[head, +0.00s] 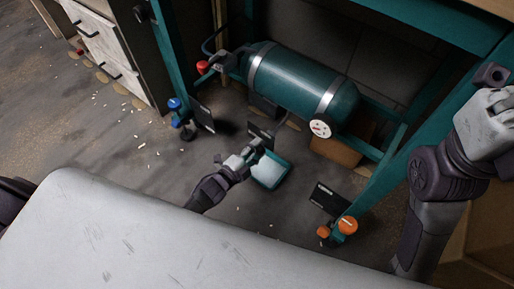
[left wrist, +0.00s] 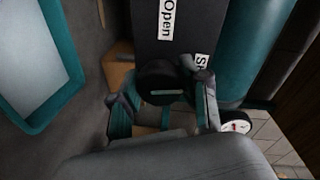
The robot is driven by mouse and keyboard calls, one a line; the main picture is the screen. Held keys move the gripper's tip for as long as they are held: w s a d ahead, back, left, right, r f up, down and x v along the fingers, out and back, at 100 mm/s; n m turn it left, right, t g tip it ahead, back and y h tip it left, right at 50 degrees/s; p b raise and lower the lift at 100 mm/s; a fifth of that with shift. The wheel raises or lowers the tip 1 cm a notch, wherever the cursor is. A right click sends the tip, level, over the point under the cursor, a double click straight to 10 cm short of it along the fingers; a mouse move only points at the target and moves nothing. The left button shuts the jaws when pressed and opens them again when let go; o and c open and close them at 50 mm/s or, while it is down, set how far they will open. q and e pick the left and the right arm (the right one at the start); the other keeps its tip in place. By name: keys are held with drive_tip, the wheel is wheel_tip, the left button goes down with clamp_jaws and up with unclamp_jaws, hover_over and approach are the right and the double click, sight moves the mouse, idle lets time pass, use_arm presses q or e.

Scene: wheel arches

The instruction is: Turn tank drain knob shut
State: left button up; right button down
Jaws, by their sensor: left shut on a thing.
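The teal tank (head: 300,80) lies on its side under the bench frame, with silver straps and a round white gauge (head: 320,129). The left wrist view shows the round black drain knob (left wrist: 163,72) with a pale teal mark lying across it. My left gripper (left wrist: 165,104) is shut on this knob, one finger on each side. In the head view my left gripper (head: 258,146) is low beside the tank and hides the knob. A dark sign (left wrist: 172,30) behind the knob reads "Open", with a second label partly hidden. My right gripper is outside the frames.
A teal-rimmed tray (head: 286,174) lies on the floor beneath my left gripper. Red (head: 202,67), blue (head: 174,103) and orange (head: 347,225) knobs stand around the frame. A cardboard box (head: 335,151) is under the tank. Pale debris litters the floor at left.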

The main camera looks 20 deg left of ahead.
use_arm(q)
drive_tip(key=shift+m, duration=0.4)
idle(0.3)
drive_tip(key=o, duration=1.1)
drive_tip(key=shift+o, duration=0.2)
drive_tip(key=shift+s, duration=0.1)
drive_tip(key=v, duration=1.1)
drive_tip(key=shift+s, duration=0.4)
